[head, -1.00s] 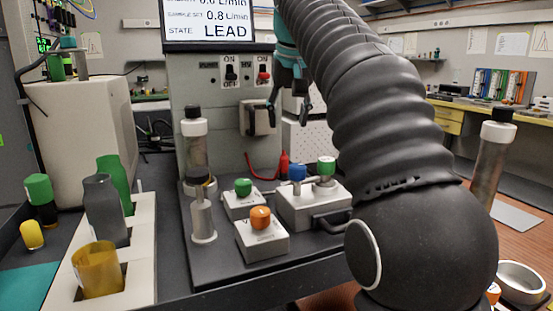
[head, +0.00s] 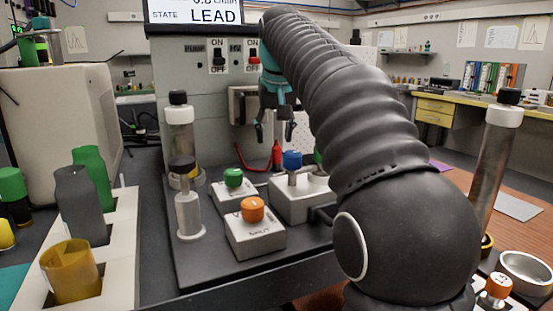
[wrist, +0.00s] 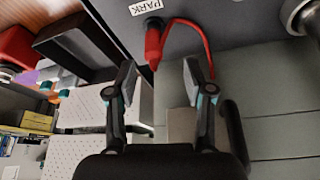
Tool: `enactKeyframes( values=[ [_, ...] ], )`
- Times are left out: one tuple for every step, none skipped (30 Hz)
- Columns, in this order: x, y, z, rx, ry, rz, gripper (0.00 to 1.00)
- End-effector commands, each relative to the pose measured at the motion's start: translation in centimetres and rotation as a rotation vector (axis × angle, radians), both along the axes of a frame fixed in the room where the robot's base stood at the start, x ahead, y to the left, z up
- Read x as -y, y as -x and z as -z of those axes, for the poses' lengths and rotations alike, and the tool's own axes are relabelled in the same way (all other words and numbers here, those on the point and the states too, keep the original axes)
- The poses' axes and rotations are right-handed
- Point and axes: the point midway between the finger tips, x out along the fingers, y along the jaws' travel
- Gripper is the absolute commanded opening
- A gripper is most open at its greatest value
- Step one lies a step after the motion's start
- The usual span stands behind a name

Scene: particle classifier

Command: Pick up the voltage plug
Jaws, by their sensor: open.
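The voltage plug is the red plug (head: 276,154) with a red cable, standing on the dark base in front of the grey instrument cabinet. In the wrist view the red plug (wrist: 153,45) sits near a PARK label, its cable curving off to the right. My gripper (head: 274,130) is open and empty, pointing down a little above the plug in the head view. In the wrist view the fingers of my gripper (wrist: 160,78) are spread apart, with the plug beyond the tips, nearer the left finger. I see no contact.
Small boxes with a green knob (head: 233,178), an orange knob (head: 252,209) and a blue knob (head: 292,160) stand on the base in front of the plug. A white rack (head: 122,235) holds bottles at the left.

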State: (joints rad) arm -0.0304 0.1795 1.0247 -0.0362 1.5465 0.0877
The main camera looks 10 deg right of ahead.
Motion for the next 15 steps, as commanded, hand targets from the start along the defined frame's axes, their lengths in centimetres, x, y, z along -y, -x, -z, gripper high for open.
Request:
enactKeyframes(
  values=[
    [0.1,-0.1,0.3,-0.001,0.0,0.001,0.52],
    [0.2,-0.2,0.6,-0.001,0.0,0.001,0.52],
    [0.3,-0.3,1.0,-0.001,0.0,0.002,0.52],
    [0.4,-0.4,1.3,-0.001,0.0,0.002,0.52],
    [0.5,-0.5,1.7,-0.002,0.0,0.002,0.52],
    [0.7,-0.7,2.3,-0.003,0.0,0.002,0.52],
    [0.8,-0.9,2.7,-0.002,0.0,0.002,0.52],
    [0.9,-1.0,3.1,-0.002,0.0,0.003,0.52],
    [0.9,-1.2,3.6,-0.003,0.0,0.002,0.52],
    [0.9,-1.4,4.0,-0.002,0.0,0.002,0.52],
    [0.9,-1.5,4.3,-0.002,0.0,0.002,0.52],
    [0.9,-1.6,4.5,-0.001,0.0,0.002,0.52],
    [0.9,-1.7,4.7,-0.001,-0.001,0.002,0.52],
    [0.9,-1.7,4.7,-0.001,0.0,0.002,0.52],
    [0.9,-1.8,4.7,0.0,-0.001,0.002,0.52]
  ],
)
